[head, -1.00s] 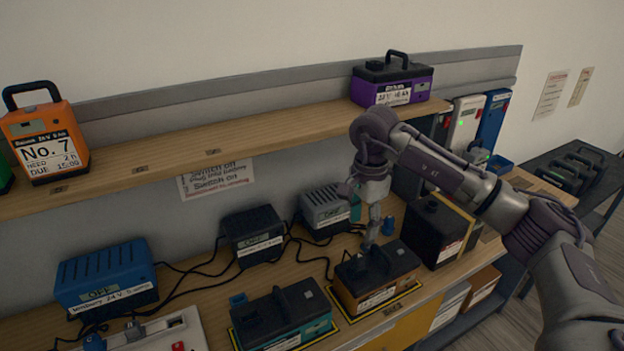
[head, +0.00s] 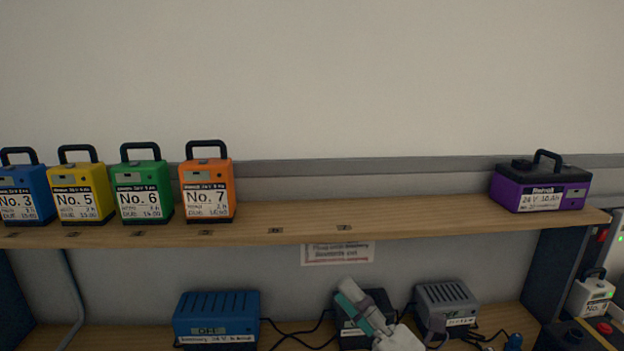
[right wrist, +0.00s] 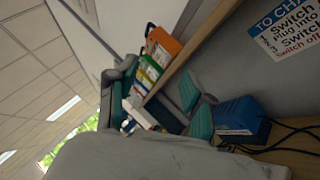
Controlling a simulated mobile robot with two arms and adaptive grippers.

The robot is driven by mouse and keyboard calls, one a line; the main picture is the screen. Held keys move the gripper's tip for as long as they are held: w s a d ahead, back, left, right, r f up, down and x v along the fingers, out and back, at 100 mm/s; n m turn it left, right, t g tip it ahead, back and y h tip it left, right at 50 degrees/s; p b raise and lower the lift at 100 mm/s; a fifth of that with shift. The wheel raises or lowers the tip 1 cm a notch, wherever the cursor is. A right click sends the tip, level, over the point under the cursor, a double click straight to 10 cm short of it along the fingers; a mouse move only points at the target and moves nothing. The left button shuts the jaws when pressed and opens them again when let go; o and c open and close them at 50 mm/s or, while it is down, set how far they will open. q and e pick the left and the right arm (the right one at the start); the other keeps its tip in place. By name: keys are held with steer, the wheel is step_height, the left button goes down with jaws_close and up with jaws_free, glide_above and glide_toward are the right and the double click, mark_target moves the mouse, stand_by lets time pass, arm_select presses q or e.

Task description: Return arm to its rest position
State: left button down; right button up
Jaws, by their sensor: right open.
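My right gripper (head: 352,298) shows at the bottom of the head view, pointing up and left, with a teal pad on its finger. It is in front of the black charger (head: 352,338) and partly hides it. In the right wrist view the fingers of my right gripper (right wrist: 155,100) stand apart with nothing seen between them. My left gripper is in neither view.
The wooden shelf (head: 420,222) carries blue, yellow, green and orange packs (head: 207,190) at left and a purple pack (head: 540,186) at right. Below stand a blue charger (head: 216,320) and a grey charger (head: 447,305) with loose cables. A white pack (head: 590,296) is at far right.

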steer(key=d+f+m+t+h, duration=0.3)
steer(key=d+f+m+h, duration=0.45)
steer(key=m+h, duration=0.55)
steer(key=s+d+f+m+g+h, duration=0.2)
steer(key=s+d+f+m+g, duration=0.2)
steer(key=f+m, duration=0.25)
steer(key=s+d+f+m+g+h, duration=0.1)
steer(key=s+d+f+m+g, duration=0.3)
steer(key=f, duration=0.4)
steer(key=s+f+m+g, duration=0.3)
steer(key=s+f+g, duration=0.15)
steer(key=s, duration=0.35)
steer(key=s+f+m+g, duration=0.3)
steer(key=s+f, duration=0.2)
steer(key=s, duration=0.4)
step_height(320, 180, down, 24)
steer(key=s+a+f+g, duration=0.1)
steer(key=g, duration=0.1)
steer(key=s+d+f+g, duration=0.1)
steer(key=s+d+f, duration=0.2)
steer(key=s+f, duration=1.4)
steer(key=shift+s+n, duration=0.15)
steer(key=shift+n, duration=0.2)
